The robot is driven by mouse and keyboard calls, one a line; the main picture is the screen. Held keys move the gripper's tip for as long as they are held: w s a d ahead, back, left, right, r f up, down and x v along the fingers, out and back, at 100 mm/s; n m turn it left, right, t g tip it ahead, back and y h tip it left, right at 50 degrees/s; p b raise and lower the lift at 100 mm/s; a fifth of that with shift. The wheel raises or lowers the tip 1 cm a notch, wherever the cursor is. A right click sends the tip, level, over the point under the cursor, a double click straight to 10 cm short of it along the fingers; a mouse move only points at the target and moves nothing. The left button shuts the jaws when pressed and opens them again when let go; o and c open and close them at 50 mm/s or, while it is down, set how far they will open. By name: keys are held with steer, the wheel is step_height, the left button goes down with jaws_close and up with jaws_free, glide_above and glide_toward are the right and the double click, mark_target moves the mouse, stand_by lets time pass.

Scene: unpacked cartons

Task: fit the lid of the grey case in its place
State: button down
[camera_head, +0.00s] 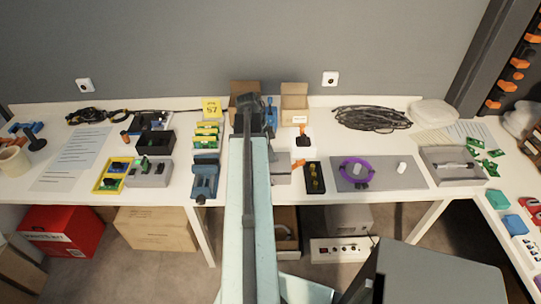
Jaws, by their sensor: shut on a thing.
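A small open grey case (148,181) stands left of centre on the white table, with green and dark parts showing in it. My gripper (262,124) is at the far end of my arm, near the back middle of the table, right of the case. My arm hides its fingertips in part. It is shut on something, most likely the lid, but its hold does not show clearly. A light grey flat piece (281,175) shows just right of my arm and may be the lid. Whether it is held or lies on the table I cannot tell.
A yellow case (110,177) stands left of the grey case, and a blue vise-like tool (205,177) stands to its right. A black tray (315,178), a grey mat (343,182) and a grey tray (452,181) lie on the right. Cartons (294,103) stand at the back.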

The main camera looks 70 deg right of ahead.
steer(key=shift+f+b, duration=0.5)
steer(key=shift+f, duration=0.1)
steer(key=c, duration=1.4)
jaws_free()
steer(key=shift+r, duration=0.15)
steer(key=p+v, duration=0.8)
